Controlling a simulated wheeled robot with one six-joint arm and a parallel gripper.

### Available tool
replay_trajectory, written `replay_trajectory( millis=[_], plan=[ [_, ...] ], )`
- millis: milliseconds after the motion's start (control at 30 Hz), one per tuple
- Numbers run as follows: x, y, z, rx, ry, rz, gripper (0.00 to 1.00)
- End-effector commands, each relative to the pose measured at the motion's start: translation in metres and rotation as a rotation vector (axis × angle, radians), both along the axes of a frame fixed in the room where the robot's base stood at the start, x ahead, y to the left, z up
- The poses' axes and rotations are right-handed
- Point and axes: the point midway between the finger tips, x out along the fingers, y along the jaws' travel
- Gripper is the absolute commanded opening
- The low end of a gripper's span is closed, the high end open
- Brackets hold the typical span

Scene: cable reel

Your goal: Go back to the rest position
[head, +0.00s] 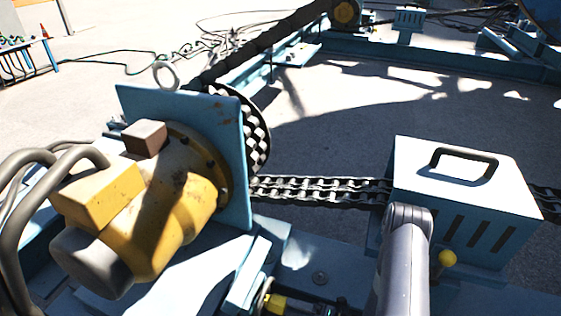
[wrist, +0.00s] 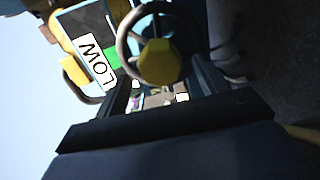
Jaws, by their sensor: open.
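My gripper (wrist: 162,76) shows in the wrist view as two dark fingers spread apart, with nothing held between them. A grey handwheel with a yellow hub (wrist: 160,61) lies beyond the fingertips, in line with the gap. I cannot tell how far it is from them. A white label reading "LOW" (wrist: 97,65), with a green patch beside it, is to the left of the wheel and appears turned over. In the head view my grey arm link rises at the lower right, in front of a vented box; the gripper is not visible there.
A yellow motor (head: 170,215) on a light blue plate (head: 228,120) stands at the left, with thick grey hoses. A chain (head: 320,188) runs from it to the vented box (head: 455,165) with a black handle. Open floor (head: 340,110) lies behind; loose cables (head: 135,70) lie at the back left.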

Motion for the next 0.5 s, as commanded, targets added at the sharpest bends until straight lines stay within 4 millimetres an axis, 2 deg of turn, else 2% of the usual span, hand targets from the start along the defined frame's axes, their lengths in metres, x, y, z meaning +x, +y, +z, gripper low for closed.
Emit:
replay_trajectory(
  millis=[500],
  plan=[
    [-0.02, -0.056, 0.001, 0.0, -0.001, -0.004, 0.69]
  ],
)
